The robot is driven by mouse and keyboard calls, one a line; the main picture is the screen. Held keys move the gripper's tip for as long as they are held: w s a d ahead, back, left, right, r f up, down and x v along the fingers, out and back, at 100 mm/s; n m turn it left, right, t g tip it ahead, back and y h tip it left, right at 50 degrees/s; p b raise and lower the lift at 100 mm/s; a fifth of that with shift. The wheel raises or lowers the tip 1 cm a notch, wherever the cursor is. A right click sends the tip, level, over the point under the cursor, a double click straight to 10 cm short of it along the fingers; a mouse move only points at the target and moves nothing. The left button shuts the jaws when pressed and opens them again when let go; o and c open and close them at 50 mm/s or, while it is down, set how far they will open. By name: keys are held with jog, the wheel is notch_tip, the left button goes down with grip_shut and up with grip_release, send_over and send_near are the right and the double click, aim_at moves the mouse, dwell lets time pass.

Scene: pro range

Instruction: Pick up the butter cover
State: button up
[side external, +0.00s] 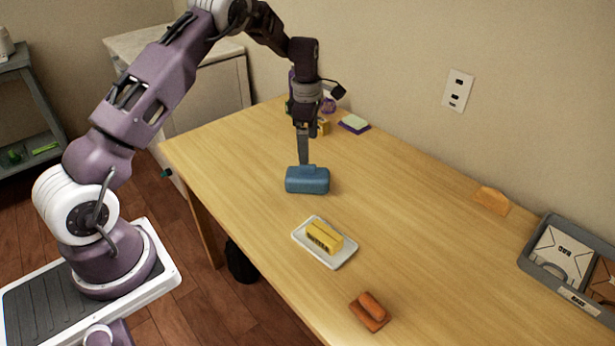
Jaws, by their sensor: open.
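The blue butter cover (307,181) stands on the wooden table with its small handle on top. My gripper (304,162) points straight down, with its fingertips at or just above the cover's handle. From this side I see the fingers nearly edge-on, so the gap between them is hidden. Whether they touch the handle I cannot tell. A yellow stick of butter (324,237) lies uncovered on a white dish (344,262), in front of the cover and to its right.
An orange-brown block-like object (369,312) lies near the table's front edge. A grey tray (545,268) with bags stands at the right. A sponge (354,123) and several small items are behind my gripper. An orange item (491,200) lies by the wall. The table's middle right (425,220) is clear.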

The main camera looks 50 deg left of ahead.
jog(key=n, duration=0.2)
send_over(308, 172)
jog(key=a, duration=0.2)
jog(key=f, duration=0.4)
jog(key=shift+w+d+f, duration=0.25)
jog(key=shift+w+f, duration=0.05)
jog(key=shift+w, duration=0.05)
jog(key=f, duration=0.6)
jog(key=shift+d+f, duration=0.35)
jog(key=c, duration=1.3)
notch_tip(308, 172, up, 10)
jog(key=shift+r, duration=0.1)
